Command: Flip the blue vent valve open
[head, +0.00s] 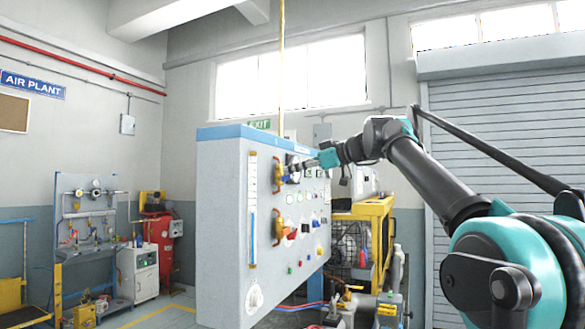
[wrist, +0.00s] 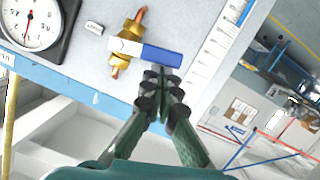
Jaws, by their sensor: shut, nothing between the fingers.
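The blue vent valve handle (wrist: 162,55) shows in the wrist view, sticking out to the right from a brass valve body (wrist: 128,32). The handle lies roughly across the line of the brass pipe, and its inner part is white. In the head view the brass valve (head: 279,174) is on the upper left of the panel face. My gripper (wrist: 163,76) is shut and empty, with its fingertips right by the handle's lower edge near its outer end. I cannot tell whether they touch it.
A round gauge (wrist: 34,22) and a small label plate (wrist: 94,28) are beside the valve. A white scale strip (wrist: 222,50) is on its other side. Lower on the panel (head: 222,200) are an orange-red handle (head: 286,229) and several knobs. Open air lies in front of the panel.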

